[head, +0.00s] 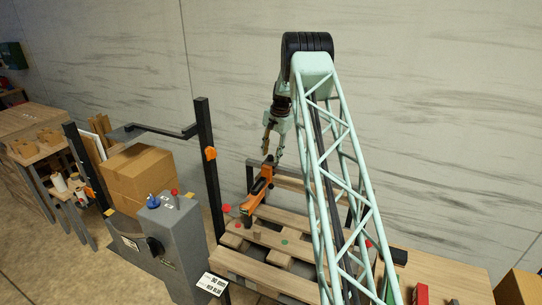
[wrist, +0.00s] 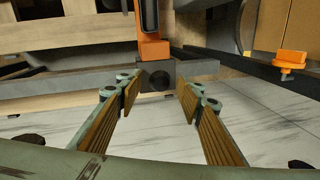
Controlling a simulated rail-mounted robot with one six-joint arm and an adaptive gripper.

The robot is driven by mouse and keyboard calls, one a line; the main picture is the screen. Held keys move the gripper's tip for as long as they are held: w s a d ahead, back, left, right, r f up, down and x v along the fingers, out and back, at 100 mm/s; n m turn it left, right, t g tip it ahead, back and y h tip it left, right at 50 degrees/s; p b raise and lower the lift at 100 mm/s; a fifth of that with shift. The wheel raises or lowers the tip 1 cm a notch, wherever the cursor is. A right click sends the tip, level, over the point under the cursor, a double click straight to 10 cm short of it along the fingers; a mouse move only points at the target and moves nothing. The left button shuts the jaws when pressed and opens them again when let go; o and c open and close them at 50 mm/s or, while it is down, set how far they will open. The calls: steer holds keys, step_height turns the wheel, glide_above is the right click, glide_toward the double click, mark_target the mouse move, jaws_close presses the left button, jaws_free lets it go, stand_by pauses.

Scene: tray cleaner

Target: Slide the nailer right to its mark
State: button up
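The nailer (head: 258,188), orange and dark, sits on the wooden slatted pallet top (head: 270,240), toward its left back part. In the wrist view the nailer's orange and dark end (wrist: 153,48) shows at the top middle, beyond my fingertips. My gripper (head: 271,158) is just above and behind the nailer, fingers pointing down. In the wrist view my gripper (wrist: 157,82) is open, its two ribbed fingers wide apart with nothing held between them.
A grey control box (head: 175,245) and a dark post (head: 208,165) with an orange sensor stand left of the pallet. Cardboard boxes (head: 140,178) sit farther left. My arm hides part of the pallet's right side. A red object (head: 420,293) is at the lower right.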

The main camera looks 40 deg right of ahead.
steer(key=shift+f, duration=0.45)
steer(key=shift+c, duration=0.7)
steer(key=c, duration=1)
